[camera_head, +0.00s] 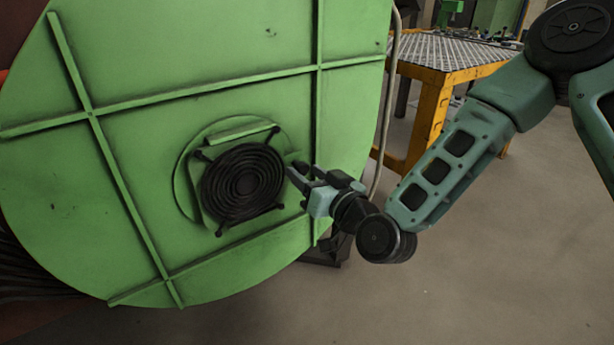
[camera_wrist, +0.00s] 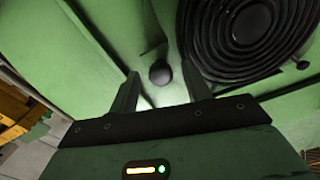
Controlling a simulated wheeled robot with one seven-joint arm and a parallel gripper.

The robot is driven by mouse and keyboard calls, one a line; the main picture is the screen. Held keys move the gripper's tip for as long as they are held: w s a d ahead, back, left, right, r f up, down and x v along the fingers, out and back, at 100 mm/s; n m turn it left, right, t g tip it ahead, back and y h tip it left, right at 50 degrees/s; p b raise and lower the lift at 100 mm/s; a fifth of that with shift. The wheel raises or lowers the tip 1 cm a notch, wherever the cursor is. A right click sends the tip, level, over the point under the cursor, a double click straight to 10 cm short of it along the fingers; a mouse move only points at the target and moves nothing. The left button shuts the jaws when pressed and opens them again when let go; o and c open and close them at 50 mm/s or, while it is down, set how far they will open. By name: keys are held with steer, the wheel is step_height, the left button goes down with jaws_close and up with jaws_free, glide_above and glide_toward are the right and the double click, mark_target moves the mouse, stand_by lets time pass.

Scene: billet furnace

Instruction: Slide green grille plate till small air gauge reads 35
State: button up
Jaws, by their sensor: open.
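The green grille plate (camera_head: 238,131) sits on the big round green door, with a black ringed fan grille (camera_head: 242,182) on its face. The grille also shows at upper right in the wrist view (camera_wrist: 252,28). My gripper (camera_head: 297,172) is just right of the grille, pointing left toward the door. In the wrist view, my gripper (camera_wrist: 160,72) is open, and a dark round knob (camera_wrist: 160,73) shows between its fingers. Nothing is gripped; I cannot tell how far the knob is from the fingers. I see no small air gauge in either view.
The green door (camera_head: 110,200) has raised crossing ribs. A grey hose (camera_head: 388,110) runs down its right edge. A yellow table (camera_head: 432,105) with a perforated top stands behind at right. The floor (camera_head: 470,280) at lower right is clear.

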steer(key=shift+w+a, duration=0.2)
steer(key=shift+w, duration=0.05)
jaws_close()
steer(key=w+d, duration=0.5)
steer(key=d, duration=0.2)
steer(key=shift+d, duration=0.25)
jaws_free()
steer(key=shift+s, duration=0.1)
